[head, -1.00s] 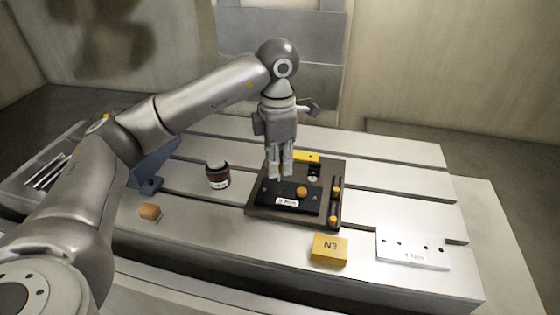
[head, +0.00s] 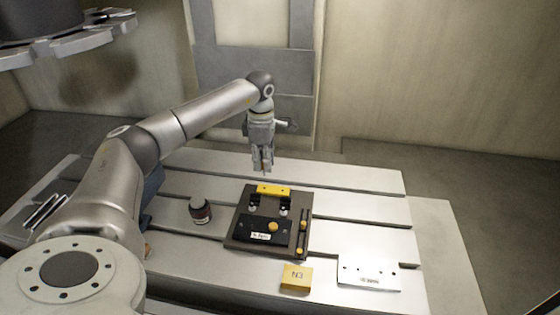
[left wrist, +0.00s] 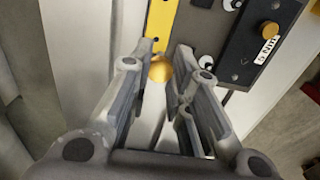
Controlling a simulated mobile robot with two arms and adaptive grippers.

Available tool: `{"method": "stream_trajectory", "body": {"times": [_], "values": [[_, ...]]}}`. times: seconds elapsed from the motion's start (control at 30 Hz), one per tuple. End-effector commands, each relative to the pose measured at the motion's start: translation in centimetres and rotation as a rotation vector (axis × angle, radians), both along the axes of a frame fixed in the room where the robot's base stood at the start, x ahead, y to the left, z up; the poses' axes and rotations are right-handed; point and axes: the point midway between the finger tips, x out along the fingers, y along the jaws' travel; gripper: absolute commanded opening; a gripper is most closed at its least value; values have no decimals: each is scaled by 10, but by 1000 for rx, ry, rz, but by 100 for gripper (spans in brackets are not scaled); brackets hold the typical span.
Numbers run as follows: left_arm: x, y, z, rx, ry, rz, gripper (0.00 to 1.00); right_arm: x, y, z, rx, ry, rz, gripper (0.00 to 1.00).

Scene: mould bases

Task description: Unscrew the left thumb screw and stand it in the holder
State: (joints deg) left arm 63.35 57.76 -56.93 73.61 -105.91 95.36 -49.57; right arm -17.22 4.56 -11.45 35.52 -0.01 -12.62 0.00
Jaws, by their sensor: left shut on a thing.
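My left gripper (head: 262,168) hangs behind the dark mould base, above the table, fingers pointing down. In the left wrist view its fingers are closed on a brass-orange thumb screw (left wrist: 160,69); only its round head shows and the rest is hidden. The mould base (head: 240,240) carries a black plate (head: 246,230) with a white label and another orange thumb screw (head: 272,226), at the plate's right side. The plate's left side shows no orange head. A narrow dark strip (head: 306,214) with orange-headed pieces lies along the base's right side. I cannot tell which part is the holder.
A yellow bar (head: 273,190) crosses the back of the base. A dark jar (head: 200,212) stands to its left. A yellow N3 block (head: 296,278) and a white plate with holes (head: 368,272) lie in front. A grey notched disc (head: 70,45) hangs at upper left.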

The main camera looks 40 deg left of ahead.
Motion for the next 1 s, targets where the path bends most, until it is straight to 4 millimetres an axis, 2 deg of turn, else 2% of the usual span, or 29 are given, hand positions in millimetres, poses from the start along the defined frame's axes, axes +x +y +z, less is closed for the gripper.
{"method": "stream_trajectory", "body": {"times": [0.1,0.27,0.77,1.0], "values": [[-2,9,1,5,2,-7,0,0,-1,5,-1,0,0,40],[-2,11,-4,6,2,-10,0,0,-2,1,-2,0,1,40],[-2,10,-45,5,1,-10,0,0,-1,-30,-1,0,1,40],[-2,10,-54,5,1,-10,0,0,-1,-34,-1,-1,1,40]]}}
